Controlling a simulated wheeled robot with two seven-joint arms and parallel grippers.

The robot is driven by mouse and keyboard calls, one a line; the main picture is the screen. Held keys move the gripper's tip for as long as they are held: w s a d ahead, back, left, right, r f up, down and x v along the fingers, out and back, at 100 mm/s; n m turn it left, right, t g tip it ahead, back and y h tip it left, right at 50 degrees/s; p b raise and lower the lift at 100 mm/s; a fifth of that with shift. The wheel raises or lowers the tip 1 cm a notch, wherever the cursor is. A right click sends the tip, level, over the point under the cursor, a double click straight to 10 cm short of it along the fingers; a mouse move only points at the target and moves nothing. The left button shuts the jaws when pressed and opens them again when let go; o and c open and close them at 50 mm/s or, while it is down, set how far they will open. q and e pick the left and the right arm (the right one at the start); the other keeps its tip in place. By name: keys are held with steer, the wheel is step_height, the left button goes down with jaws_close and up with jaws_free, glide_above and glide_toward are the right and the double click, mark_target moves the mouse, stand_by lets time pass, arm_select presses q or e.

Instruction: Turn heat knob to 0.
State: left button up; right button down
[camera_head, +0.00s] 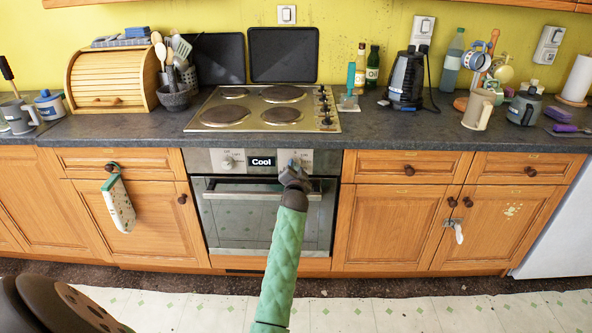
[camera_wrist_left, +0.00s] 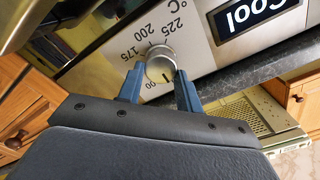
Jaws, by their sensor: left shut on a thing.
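The heat knob (camera_wrist_left: 161,64) is a round pale metal knob on the oven's front panel. In the left wrist view it sits between the blue fingers of my left gripper (camera_wrist_left: 160,78), which is shut on it. Numbers 175, 200, 225 and °C show around the knob; others are partly hidden by the fingers. I cannot tell exactly which number its mark points to. In the head view my left gripper (camera_head: 292,172) covers this knob, to the right of the "Cool" display (camera_head: 262,161). My right gripper is not in view.
A second knob (camera_head: 228,161) is left of the display. The oven door handle (camera_head: 222,193) runs just below the panel. A hob (camera_head: 212,125) is set in the dark worktop above. A mitt (camera_head: 119,204) hangs from the left cupboard. The floor in front is clear.

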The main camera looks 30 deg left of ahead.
arm_select(q)
steer(key=shift+f, duration=0.15)
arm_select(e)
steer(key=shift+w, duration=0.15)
arm_select(q)
steer(key=o, duration=1)
steer(key=shift+a, duration=0.1)
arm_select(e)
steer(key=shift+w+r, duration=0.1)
arm_select(q)
steer(key=shift+s, duration=0.1)
steer(key=v, duration=0.7)
steer(key=shift+s+b, duration=0.3)
steer(key=shift+b, duration=0.1)
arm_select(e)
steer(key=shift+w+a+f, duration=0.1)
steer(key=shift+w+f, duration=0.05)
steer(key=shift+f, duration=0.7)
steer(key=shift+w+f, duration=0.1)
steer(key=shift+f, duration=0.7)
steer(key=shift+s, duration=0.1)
